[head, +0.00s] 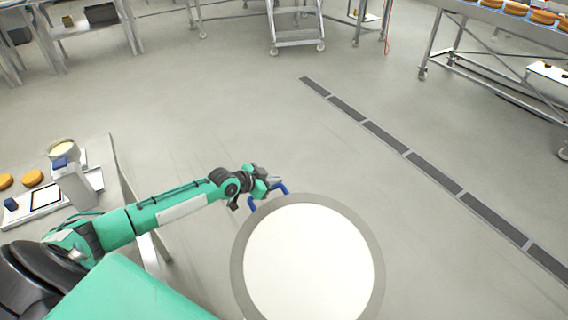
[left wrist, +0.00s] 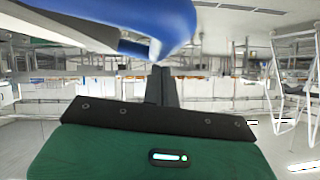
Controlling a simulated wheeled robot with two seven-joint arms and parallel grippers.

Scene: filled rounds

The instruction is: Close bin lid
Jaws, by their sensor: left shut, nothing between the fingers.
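A round bin (head: 239,266) with a wide grey rim stands at the bottom middle of the head view. A pale white disc (head: 310,262) fills its top; I cannot tell whether this is a lid or the contents. A blue bar-like handle (head: 268,196) shows at its upper left edge. My left gripper (head: 274,181) is beside this handle, shut and empty. In the left wrist view, the shut dark fingers (left wrist: 163,86) point away, and a large blue curved part (left wrist: 150,18) is close at the top. Whether they touch is unclear. My right gripper is out of view.
A table (head: 92,215) at the left holds a scale (head: 75,187), a bowl (head: 63,150) and round orange-brown items (head: 33,177). A dark floor drain (head: 434,173) runs across the right. The floor between is clear.

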